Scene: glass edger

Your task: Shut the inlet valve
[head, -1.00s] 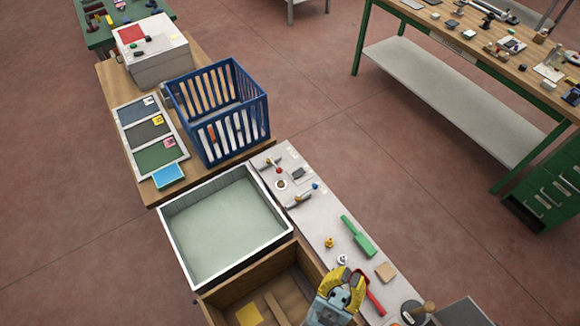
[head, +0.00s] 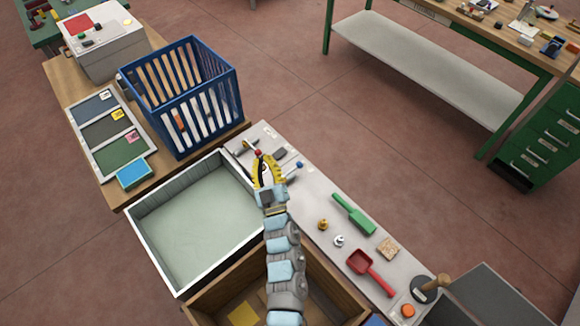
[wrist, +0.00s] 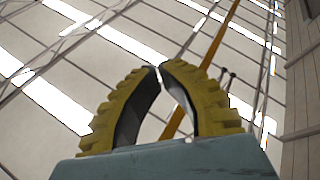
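My gripper (head: 266,158) is over the far end of the grey panel, among the small fittings there. In the wrist view its yellow fingers (wrist: 160,67) bow outward and their tips meet, with nothing seen between them. A small red knob (head: 258,152) shows close by the fingertips; contact cannot be told. A brass fitting with a lever (head: 249,144) lies just beyond, to the left. A blue-tipped lever fitting (head: 297,166) is to the right of the fingers. Which of these is the inlet valve cannot be told; the gripper hides part of this area.
A blue slatted crate (head: 238,95) stands beyond the gripper. A white-rimmed basin (head: 150,240) lies to the left.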

